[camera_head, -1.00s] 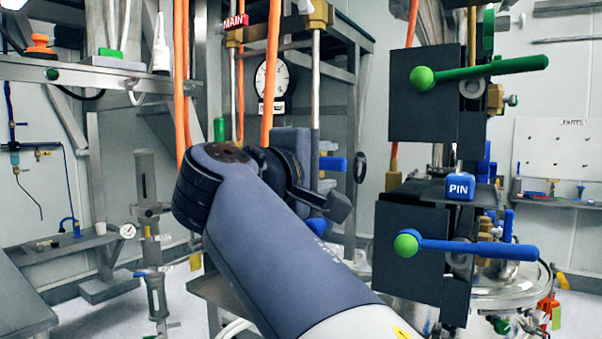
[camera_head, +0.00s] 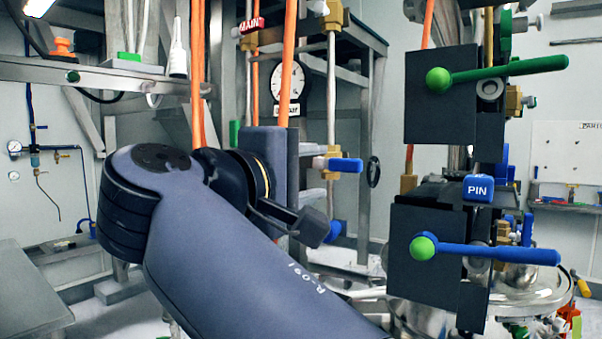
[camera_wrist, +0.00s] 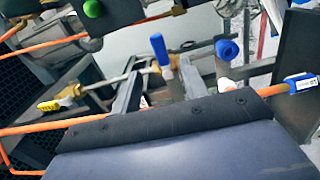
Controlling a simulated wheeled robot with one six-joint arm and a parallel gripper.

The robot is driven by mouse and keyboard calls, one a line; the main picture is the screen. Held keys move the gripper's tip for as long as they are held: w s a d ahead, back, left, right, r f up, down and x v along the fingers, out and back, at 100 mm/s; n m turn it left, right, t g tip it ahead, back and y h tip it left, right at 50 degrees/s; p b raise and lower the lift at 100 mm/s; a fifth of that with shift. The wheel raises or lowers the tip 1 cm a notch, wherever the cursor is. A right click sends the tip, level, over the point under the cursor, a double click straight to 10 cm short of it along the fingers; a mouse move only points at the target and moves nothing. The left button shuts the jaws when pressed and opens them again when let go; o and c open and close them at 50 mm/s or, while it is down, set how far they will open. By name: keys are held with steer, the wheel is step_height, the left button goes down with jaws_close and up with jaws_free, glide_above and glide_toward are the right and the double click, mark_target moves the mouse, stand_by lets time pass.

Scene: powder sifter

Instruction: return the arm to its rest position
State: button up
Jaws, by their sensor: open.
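My arm reaches up and left from the bottom of the head view and bends at a rounded dark joint. My gripper (camera_head: 272,165) is a blue-grey block beyond that joint, partly hidden by the wrist. In the wrist view the gripper (camera_wrist: 180,120) fills the bottom as a broad blue-grey slab with a dark, screwed edge. It is open, and I see nothing held in it. Its fingertips are not clearly visible. The gripper looks close to a blue valve handle (camera_head: 345,165) at its right; I cannot tell the gap.
Dark valve blocks with a green handle (camera_head: 510,68) and a lower blue handle (camera_head: 500,253) stand at right, with a blue PIN block (camera_head: 478,189) between. Orange hoses (camera_head: 288,60) hang behind my arm. A gauge (camera_head: 290,82) and a steel shelf (camera_head: 110,75) are behind.

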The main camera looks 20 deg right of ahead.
mark_target(347, 159)
steer(key=shift+p+x, duration=0.5)
steer(key=shift+x, duration=4.95)
steer(key=shift+a, duration=0.1)
steer(key=b+v, duration=0.1)
steer(key=v, duration=1)
steer(key=p+x, duration=0.1)
steer(key=x, duration=1)
steer(key=shift+r+n+p, duration=0.3)
steer(key=shift+r+p, duration=0.1)
steer(key=shift+p, duration=0.15)
steer(key=shift+r+n+p, duration=0.2)
steer(key=shift+n+p, duration=0.5)
steer(key=shift+n, duration=0.1)
steer(key=shift+s, duration=0.1)
